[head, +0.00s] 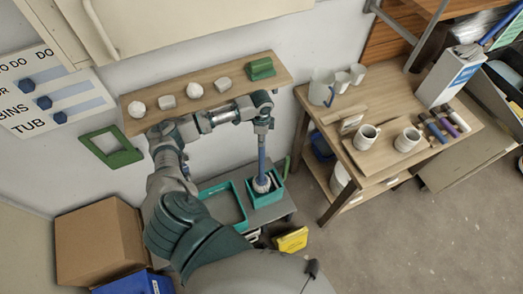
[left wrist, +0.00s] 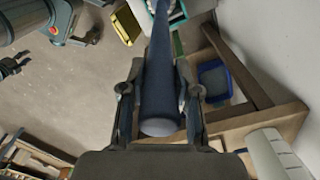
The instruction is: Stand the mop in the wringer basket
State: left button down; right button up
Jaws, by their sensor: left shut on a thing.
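My left gripper (head: 262,121) is shut on the mop's blue handle (head: 262,150), which stands close to upright below it. In the left wrist view, the two fingers (left wrist: 160,100) close on the dark blue handle (left wrist: 159,75) from both sides, with its rounded end towards the camera. The pale mop head (head: 262,184) is at the teal wringer basket (head: 278,198), within its rim as seen from above. Whether it rests on the basket's floor is hidden. A wider teal bucket opening (head: 205,190) lies just left of the basket. My right gripper does not show in the head view.
A wall shelf (head: 180,81) with several pale lumps and a green block runs behind my arm. A wooden table (head: 340,150) with mugs stands to the right. A yellow container (head: 291,240) sits in front of the basket, and cardboard boxes (head: 100,240) stand at left. Floor is clear at lower right.

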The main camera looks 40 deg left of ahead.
aim_at(260, 148)
pick_arm(q)
jog(key=f, duration=0.8)
jog(key=shift+a, duration=0.25)
jog(key=shift+r, duration=0.1)
jog(key=c, duration=0.8)
grip_release()
jog(key=shift+c, duration=0.2)
